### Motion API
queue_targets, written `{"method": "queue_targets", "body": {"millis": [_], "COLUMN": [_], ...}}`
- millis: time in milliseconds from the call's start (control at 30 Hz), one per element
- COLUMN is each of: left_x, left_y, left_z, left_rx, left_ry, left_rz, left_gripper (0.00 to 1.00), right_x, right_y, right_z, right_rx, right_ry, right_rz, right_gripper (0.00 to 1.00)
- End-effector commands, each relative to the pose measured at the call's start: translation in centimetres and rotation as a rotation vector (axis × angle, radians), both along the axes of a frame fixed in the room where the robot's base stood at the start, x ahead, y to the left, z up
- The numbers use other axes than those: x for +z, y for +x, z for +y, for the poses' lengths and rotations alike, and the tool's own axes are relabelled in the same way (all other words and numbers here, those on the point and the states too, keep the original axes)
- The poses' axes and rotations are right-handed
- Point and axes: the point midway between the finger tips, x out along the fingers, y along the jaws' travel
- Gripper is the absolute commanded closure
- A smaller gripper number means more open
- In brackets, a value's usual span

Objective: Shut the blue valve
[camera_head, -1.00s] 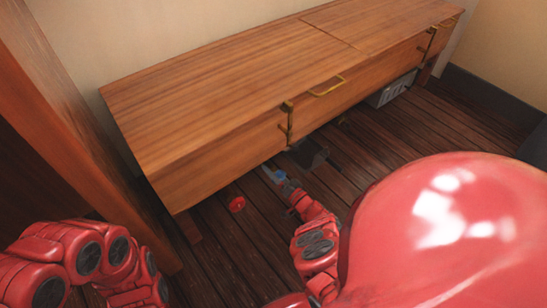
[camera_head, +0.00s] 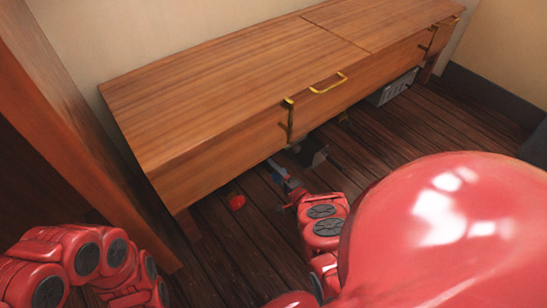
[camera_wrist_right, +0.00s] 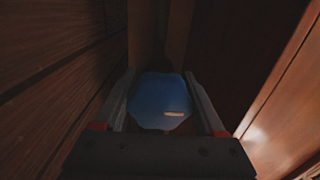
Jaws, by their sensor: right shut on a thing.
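The blue valve (camera_wrist_right: 160,102) is a rounded, many-sided blue knob between the two fingers of my right gripper in the wrist view. My right gripper (camera_wrist_right: 160,110) is shut on it, with a grey finger at each side.
The long wooden cabinet (camera_head: 240,75) overhangs the valve, with yellow handles (camera_head: 328,84) on its front. A grey crate (camera_head: 392,88) is under the right end. A wooden post (camera_head: 80,130) stands at left.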

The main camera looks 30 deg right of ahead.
Motion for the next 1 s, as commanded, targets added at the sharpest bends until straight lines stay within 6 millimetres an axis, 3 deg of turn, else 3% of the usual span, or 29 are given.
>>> {"method": "queue_targets", "body": {"millis": [533,567,600,700,1000], "left_x": [-0.07,-0.07,-0.07,-0.08,0.1], "left_y": [-0.03,-0.03,-0.03,-0.03,0.01], "left_z": [-0.01,-0.01,-0.01,-0.01,-0.06], "left_rx": [0.004,0.004,0.004,0.004,0.003], "left_ry": [0.0,0.0,0.0,0.0,0.002], "left_rz": [0.003,0.003,0.003,0.003,0.005], "left_gripper": [0.5,0.5,0.5,0.5,0.5], "right_x": [-0.02,-0.02,-0.02,-0.01,0.04], "right_y": [0.02,0.02,0.01,0.02,-0.14], "right_z": [0.04,0.04,0.03,0.02,-0.01], "right_rx": [0.001,0.001,0.0,0.0,0.0], "right_ry": [0.026,0.026,0.026,0.025,0.025], "right_rz": [0.003,0.003,0.003,0.002,0.003], "right_gripper": [0.84,0.24,0.17,0.02,0.02]}}
